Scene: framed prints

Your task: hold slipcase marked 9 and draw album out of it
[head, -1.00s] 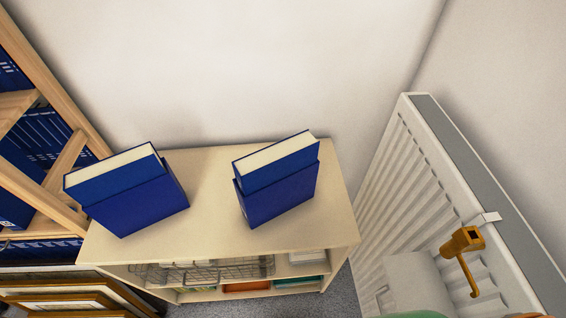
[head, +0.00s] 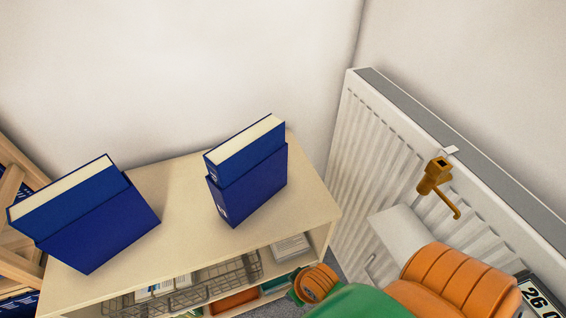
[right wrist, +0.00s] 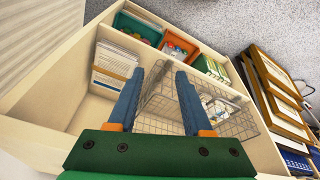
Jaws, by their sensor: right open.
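Two dark blue slipcases stand on top of a cream shelf unit (head: 180,205), each with a blue album partly out of its upper end. The left slipcase (head: 100,232) holds the left album (head: 75,205). The right slipcase (head: 250,188) holds the right album (head: 246,152) and has a small white mark near its lower left edge. I cannot read which is marked 9. My right gripper (right wrist: 160,74) is open and empty in the right wrist view, facing the shelf unit's open compartments. It is apart from both slipcases. My left gripper is not in view.
A white radiator (head: 350,140) with an ochre fitting (head: 434,176) stands right of the unit. A wire basket (right wrist: 205,110), paper stack (right wrist: 112,68) and coloured bins fill the compartments. Framed prints (right wrist: 275,95) stand beside it. The unit's top between the slipcases is clear.

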